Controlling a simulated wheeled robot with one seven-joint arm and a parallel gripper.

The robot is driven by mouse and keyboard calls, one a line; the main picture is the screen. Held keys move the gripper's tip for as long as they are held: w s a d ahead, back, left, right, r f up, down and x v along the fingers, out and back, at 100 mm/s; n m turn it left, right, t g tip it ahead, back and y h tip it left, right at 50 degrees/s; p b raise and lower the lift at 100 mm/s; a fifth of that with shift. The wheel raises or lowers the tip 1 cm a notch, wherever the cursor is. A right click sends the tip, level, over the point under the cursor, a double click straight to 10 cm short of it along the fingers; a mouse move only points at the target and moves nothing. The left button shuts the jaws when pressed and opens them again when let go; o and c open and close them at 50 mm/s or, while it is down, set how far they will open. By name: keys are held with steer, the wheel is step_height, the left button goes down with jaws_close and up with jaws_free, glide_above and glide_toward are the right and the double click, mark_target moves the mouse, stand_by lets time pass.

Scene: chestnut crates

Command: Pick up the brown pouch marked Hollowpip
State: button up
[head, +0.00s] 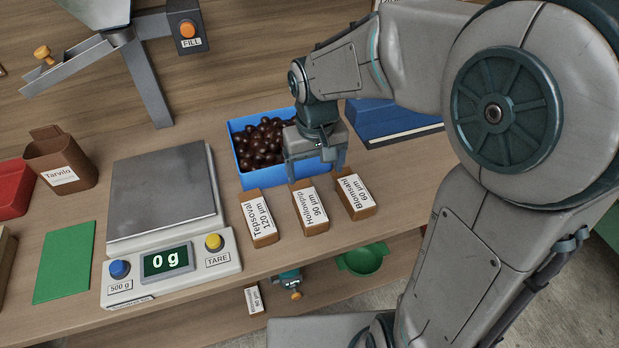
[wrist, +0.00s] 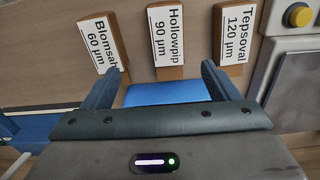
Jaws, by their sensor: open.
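The brown pouch marked Hollowpip 90 µm (head: 311,208) lies on the wooden bench, in the middle of a row of three. It also shows at the top middle of the wrist view (wrist: 168,40), with its label readable. To its left in the head view is the Tepsoval 120 µm pouch (head: 259,218), and to its right the Blomsahl 60 µm pouch (head: 354,194). My gripper (head: 317,173) is open and empty, just behind the row, apart from the pouches. In the wrist view its fingers (wrist: 160,85) are spread, with the Hollowpip pouch ahead between them.
A blue crate (head: 262,180) of dark chestnuts stands close behind the pouches, partly beneath my gripper. A scale (head: 162,188) reading 0 g stands left. A blue box (head: 390,120) is behind right. The bench's front edge is near the pouches. A brown Tarvilo container (head: 48,150) stands far left.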

mark_target(310, 205)
steer(key=f, duration=1)
steer(key=a+f, duration=0.1)
steer(key=f, duration=0.3)
steer(key=shift+w+a+f, duration=0.1)
steer(key=shift+w+f, duration=0.05)
steer(key=shift+f, duration=0.25)
steer(key=c, duration=1.2)
